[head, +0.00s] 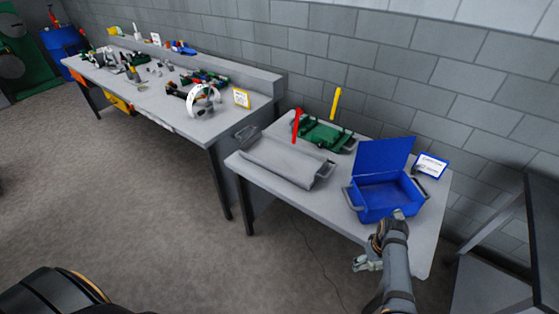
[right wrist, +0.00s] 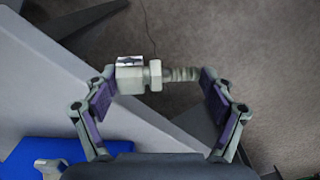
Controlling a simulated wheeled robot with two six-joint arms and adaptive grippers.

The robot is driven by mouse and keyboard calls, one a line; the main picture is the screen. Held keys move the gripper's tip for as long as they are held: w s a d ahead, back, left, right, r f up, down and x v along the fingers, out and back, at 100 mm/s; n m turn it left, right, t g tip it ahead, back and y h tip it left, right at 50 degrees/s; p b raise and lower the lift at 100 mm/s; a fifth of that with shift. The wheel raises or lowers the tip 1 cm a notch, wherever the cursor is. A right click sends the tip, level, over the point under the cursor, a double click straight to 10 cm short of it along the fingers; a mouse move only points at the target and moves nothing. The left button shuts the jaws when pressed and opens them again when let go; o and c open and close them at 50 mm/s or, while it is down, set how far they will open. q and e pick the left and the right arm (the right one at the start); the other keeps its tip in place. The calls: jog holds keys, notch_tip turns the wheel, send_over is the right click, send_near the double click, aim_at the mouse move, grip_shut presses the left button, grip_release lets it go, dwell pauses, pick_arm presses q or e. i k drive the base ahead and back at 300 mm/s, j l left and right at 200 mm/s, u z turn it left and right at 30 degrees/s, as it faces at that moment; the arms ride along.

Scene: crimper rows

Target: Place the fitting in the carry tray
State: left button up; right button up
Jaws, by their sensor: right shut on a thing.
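The fitting (right wrist: 155,74) is a pale grey metal piece with a block end, a collar and a threaded or ribbed stem. My right gripper (head: 366,264) is shut on it, with one finger at each end in the right wrist view. The gripper is off the near edge of the right table, over the floor. A grey tray (head: 284,162) with a handle at each end, which looks like the carry tray, lies on that table, left of the blue box. The gripper is to its right and nearer me. My left gripper is not in view.
A blue box (head: 385,196) with its lid raised stands near my right arm. Behind the tray is a green rack (head: 322,135) with upright red and yellow handles. A sign (head: 431,166) stands at the back right. A cluttered bench (head: 185,122) is at left.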

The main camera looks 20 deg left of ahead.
aim_at(282, 161)
jog(key=i+j, duration=0.1)
jog(key=j, duration=0.35)
jog(key=i+j, duration=0.1)
jog(key=j, duration=0.3)
jog(key=i+j, duration=0.1)
jog(key=j, duration=0.35)
jog(key=i+j, duration=0.1)
jog(key=j, duration=0.3)
jog(key=i+j, duration=0.1)
jog(key=j, duration=0.75)
jog(key=i, duration=0.05)
